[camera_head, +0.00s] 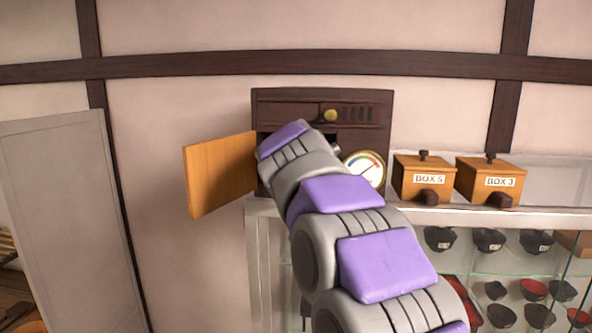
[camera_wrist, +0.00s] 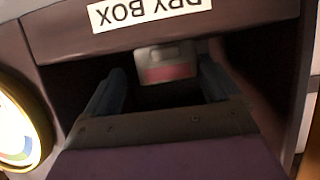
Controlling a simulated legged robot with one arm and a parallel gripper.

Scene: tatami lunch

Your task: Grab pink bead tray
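A small pale tray with a pink band (camera_wrist: 168,72) sits inside the dark cabinet labelled DRY BOX (camera_wrist: 150,12), whose label appears upside down in the wrist view. My gripper (camera_wrist: 163,85) reaches into the cabinet opening. Its two fingers are spread, one on each side of the tray, with gaps visible between fingers and tray. In the head view, the dry box (camera_head: 272,108) stands at the back, and my arm covers most of its opening. The gripper and the tray are hidden there.
The cabinet's orange wooden door (camera_head: 221,173) hangs open to the left. A round gauge (camera_head: 364,169) is right of the opening. BOX 5 (camera_head: 411,179) and BOX 3 (camera_head: 475,182) stand to the right on a glass display case (camera_head: 405,216) holding several bowls.

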